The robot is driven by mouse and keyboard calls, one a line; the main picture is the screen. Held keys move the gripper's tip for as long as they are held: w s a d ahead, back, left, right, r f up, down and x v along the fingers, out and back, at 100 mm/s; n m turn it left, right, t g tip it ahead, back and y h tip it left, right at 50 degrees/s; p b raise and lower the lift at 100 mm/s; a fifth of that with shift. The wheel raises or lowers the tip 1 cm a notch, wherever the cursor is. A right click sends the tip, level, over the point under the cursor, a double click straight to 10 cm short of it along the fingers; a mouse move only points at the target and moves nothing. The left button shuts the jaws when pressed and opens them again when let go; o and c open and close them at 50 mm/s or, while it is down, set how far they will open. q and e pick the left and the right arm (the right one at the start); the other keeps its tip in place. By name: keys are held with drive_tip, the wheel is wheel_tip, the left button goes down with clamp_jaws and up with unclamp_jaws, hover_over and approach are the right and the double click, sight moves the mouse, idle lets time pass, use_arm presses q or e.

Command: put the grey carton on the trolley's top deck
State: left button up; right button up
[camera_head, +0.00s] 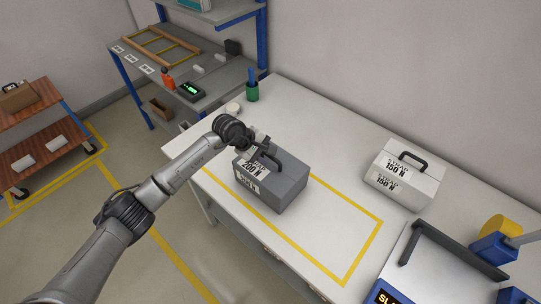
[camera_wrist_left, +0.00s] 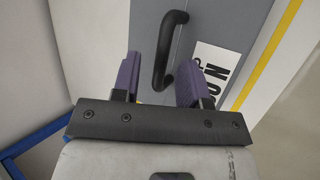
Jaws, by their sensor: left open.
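The grey carton (camera_head: 284,194) stands on the white table inside a yellow taped outline, with a black handle on top and a white label. It also shows in the left wrist view (camera_wrist_left: 208,22). My left gripper (camera_head: 266,153) is at the carton's top, by the handle. In the left wrist view its purple-padded fingers (camera_wrist_left: 158,78) are open, with the black handle (camera_wrist_left: 169,48) showing between and beyond them. Contact cannot be told. The trolley (camera_head: 52,92) stands on the floor at the far left, partly cut off. My right gripper is not in view.
A brown box (camera_head: 17,98) is on the trolley's top deck; bare deck lies right of it. A white carton (camera_head: 402,181) stands right on the table (camera_head: 330,135). A green cup (camera_head: 252,92) is behind the grey carton. A shelf bench (camera_head: 215,75) stands at the back.

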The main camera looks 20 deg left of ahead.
use_arm(q)
drive_tip(key=v, duration=0.9)
drive_tip(key=s+d+r+n+t+h, duration=0.2)
drive_tip(key=s+d+n+t+h, duration=0.25)
drive_tip(key=d+n, duration=0.3)
drive_tip(key=s+d+r+n+t+h, duration=0.25)
drive_tip(key=d+n+t+h, duration=0.25)
drive_tip(key=d+n, duration=0.3)
drive_tip(key=s+a+f+n+t+y, duration=0.1)
drive_tip(key=s+a+f+n+y, duration=0.4)
drive_tip(key=n, duration=0.6)
drive_tip(key=s+a+f+n+y, duration=0.25)
drive_tip(key=n+y, duration=0.35)
drive_tip(key=n, duration=0.4)
drive_tip(key=s+a+f+n+t+y, duration=0.1)
drive_tip(key=s+a+f+n+y, duration=0.4)
drive_tip(key=n, duration=0.6)
drive_tip(key=s+d+f+n+g, duration=0.1)
drive_tip(key=s+f+n+g, duration=0.3)
drive_tip(key=s, duration=0.6)
drive_tip(key=s+d+f+n+g, duration=0.1)
drive_tip(key=s+f+n+g, duration=0.4)
drive_tip(key=s+g, duration=0.3)
drive_tip(key=shift+s+d+f+h, duration=0.35)
drive_tip(key=shift+s+f, duration=0.15)
drive_tip(key=shift+s, duration=0.45)
